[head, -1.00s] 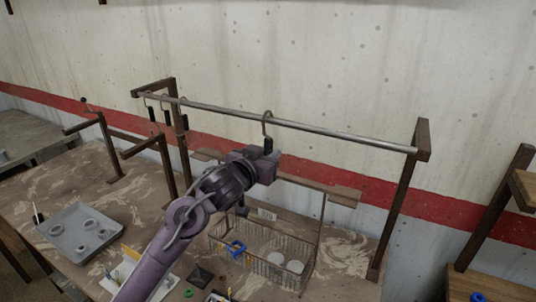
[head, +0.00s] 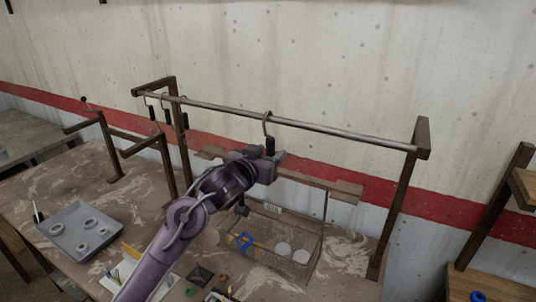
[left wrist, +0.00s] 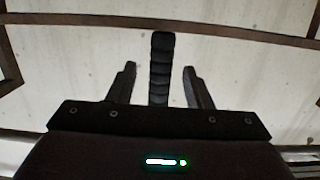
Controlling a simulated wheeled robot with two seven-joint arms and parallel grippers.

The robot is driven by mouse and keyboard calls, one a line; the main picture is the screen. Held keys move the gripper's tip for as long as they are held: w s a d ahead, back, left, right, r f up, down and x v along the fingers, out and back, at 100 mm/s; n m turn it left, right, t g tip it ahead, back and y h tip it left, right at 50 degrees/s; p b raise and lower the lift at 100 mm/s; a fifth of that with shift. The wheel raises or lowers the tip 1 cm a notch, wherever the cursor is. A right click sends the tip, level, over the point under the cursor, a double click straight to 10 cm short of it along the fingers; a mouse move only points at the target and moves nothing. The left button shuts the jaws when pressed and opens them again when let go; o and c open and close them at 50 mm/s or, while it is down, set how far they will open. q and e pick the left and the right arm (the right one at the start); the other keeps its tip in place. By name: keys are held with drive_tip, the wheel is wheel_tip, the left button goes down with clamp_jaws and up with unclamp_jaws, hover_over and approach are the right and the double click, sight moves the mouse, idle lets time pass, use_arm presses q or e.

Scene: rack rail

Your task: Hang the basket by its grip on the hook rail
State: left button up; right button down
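The wire basket (head: 301,262) hangs below a wooden crossbar (head: 320,183) joined by thin rods. Above the bar is a black upright grip (head: 270,147) topped by a metal hook (head: 266,122). The hook loops over the metal rail (head: 340,133). My left gripper (head: 268,158) is at the grip, below the rail. In the left wrist view the black grip (left wrist: 162,68) stands between the two fingers, with a gap on each side, so the gripper is open. My forearm covers part of the basket's left side. My right gripper is not in view.
Several hooks with black grips (head: 153,114) hang at the rail's left end. A wooden post (head: 397,205) supports its right end. On the table are a grey tray with rings (head: 72,240) and small parts.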

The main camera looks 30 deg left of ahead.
use_arm(q)
drive_tip(key=s+b, duration=0.1)
drive_tip(key=s, duration=0.6)
drive_tip(key=shift+s+d+r, duration=0.2)
drive_tip(key=shift+s+r, duration=0.1)
drive_tip(key=shift+r, duration=0.15)
drive_tip(key=shift+f, duration=0.1)
